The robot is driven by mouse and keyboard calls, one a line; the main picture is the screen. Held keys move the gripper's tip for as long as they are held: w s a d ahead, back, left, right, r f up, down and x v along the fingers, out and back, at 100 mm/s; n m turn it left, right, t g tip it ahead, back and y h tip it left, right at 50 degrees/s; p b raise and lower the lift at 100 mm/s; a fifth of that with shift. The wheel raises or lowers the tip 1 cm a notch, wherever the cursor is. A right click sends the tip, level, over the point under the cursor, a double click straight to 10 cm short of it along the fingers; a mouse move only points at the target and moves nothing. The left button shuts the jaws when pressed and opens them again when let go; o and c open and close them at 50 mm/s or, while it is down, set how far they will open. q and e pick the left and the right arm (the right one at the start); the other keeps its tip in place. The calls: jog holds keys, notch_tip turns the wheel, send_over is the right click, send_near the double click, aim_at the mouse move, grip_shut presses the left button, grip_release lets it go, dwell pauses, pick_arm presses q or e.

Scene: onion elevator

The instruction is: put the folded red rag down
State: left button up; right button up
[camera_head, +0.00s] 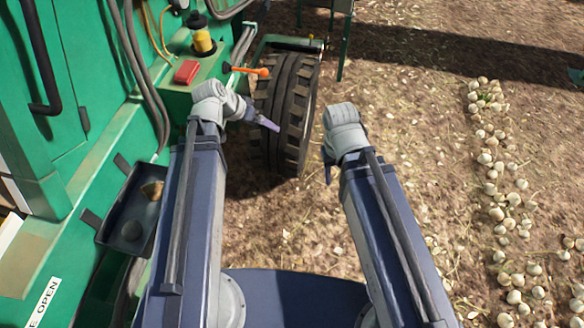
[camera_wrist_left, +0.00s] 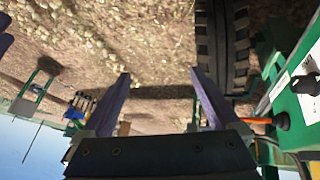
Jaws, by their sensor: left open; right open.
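The folded red rag (camera_head: 187,71) lies flat on a green ledge (camera_head: 208,72) of the machine, in the upper left of the head view. My left gripper (camera_head: 270,123) is to the right of the rag and apart from it, in front of the tyre. In the left wrist view its two fingers (camera_wrist_left: 160,75) are spread with nothing between them. My right gripper (camera_head: 328,172) hangs over the soil right of the tyre, open, partly hidden by its own wrist. I do not make out the rag in the wrist view.
A tyre (camera_head: 287,105) stands beside the ledge. An orange-handled tool (camera_head: 250,70) juts from the ledge. A yellow and black fitting (camera_head: 202,38) stands behind the rag. A dark tray (camera_head: 118,222) hangs on the green machine. Onions (camera_head: 497,190) lie in a row at right.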

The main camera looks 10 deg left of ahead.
pick_arm(q)
jog(key=s+d+f+g+y, duration=0.3)
jog(key=s+d+g+y, duration=0.2)
jog(key=s+d, duration=0.6)
jog(key=shift+s+f+y, duration=0.15)
jog(key=shift+s+y, duration=0.35)
jog(key=shift+s, duration=0.3)
notch_tip(320, 180, down, 12)
jog(key=b, duration=1.2)
jog(key=shift+o, duration=0.3)
jog(key=shift+f, duration=0.1)
